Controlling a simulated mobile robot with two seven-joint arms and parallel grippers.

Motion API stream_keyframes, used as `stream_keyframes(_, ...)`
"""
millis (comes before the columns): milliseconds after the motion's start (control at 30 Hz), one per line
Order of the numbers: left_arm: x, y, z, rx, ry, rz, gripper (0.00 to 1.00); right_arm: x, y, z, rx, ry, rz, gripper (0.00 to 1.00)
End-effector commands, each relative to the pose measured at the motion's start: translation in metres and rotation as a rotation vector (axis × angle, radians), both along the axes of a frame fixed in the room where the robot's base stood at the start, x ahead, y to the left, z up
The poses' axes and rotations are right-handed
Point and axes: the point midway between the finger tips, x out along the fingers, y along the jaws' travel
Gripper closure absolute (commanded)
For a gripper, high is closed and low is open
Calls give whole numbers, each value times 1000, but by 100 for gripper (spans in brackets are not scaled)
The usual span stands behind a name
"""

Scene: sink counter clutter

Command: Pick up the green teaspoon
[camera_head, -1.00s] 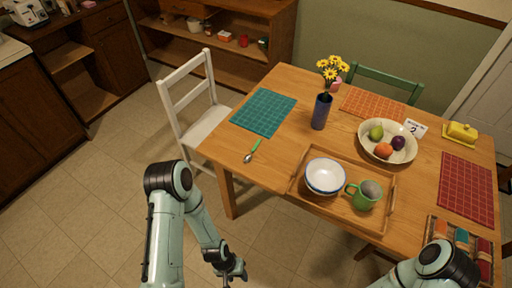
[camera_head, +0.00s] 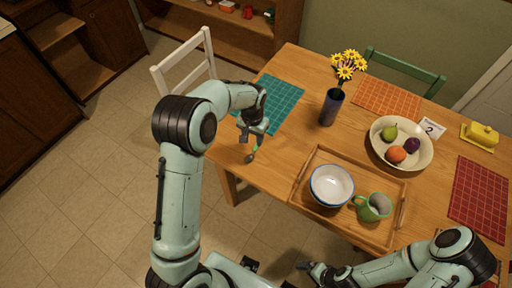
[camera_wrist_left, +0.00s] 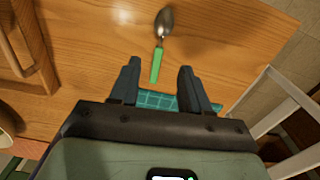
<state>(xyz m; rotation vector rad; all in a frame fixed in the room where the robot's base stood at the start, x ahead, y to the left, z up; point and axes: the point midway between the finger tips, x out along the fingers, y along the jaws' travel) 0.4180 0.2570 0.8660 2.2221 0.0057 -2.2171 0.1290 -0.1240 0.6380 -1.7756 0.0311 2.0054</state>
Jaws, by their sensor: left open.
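The green teaspoon (camera_head: 251,157) lies on the wooden table near its left front edge, with a metal bowl and a green handle. In the left wrist view the teaspoon (camera_wrist_left: 158,62) has its handle end between the open fingers and its bowl pointing away from the gripper. My left gripper (camera_head: 253,133) is open just above the handle end and hides part of it in the head view. The left gripper (camera_wrist_left: 159,70) holds nothing. My right gripper (camera_head: 302,271) is low in front of the table, away from the teaspoon; its jaws are unclear.
A teal placemat (camera_head: 281,103) lies just behind the teaspoon. A wooden tray (camera_head: 313,166) with a bowl (camera_head: 331,185) and a green mug (camera_head: 373,207) is to the right. A blue vase (camera_head: 331,108) stands behind, and a white chair (camera_head: 183,69) is at the left.

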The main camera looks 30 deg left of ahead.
Motion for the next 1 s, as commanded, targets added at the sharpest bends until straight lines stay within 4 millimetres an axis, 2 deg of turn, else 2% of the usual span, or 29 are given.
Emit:
stream_keyframes(100,0,0,-20,0,3,0,53,0,0,0,0,-1,0,0)
stream_keyframes(367,1,0,-39,0,2,-1,53,2,0,1,0,-2,0,0)
stream_keyframes(600,3,0,-74,0,2,0,53,5,0,6,0,-7,1,0)
stream_keyframes(733,3,0,-82,0,-1,1,53,5,0,6,0,-7,1,0)
stream_keyframes(933,3,0,-82,-1,-2,0,53,5,0,6,0,-7,0,0)
stream_keyframes(1000,3,0,-82,-1,-2,0,76,5,0,6,0,-7,0,0)
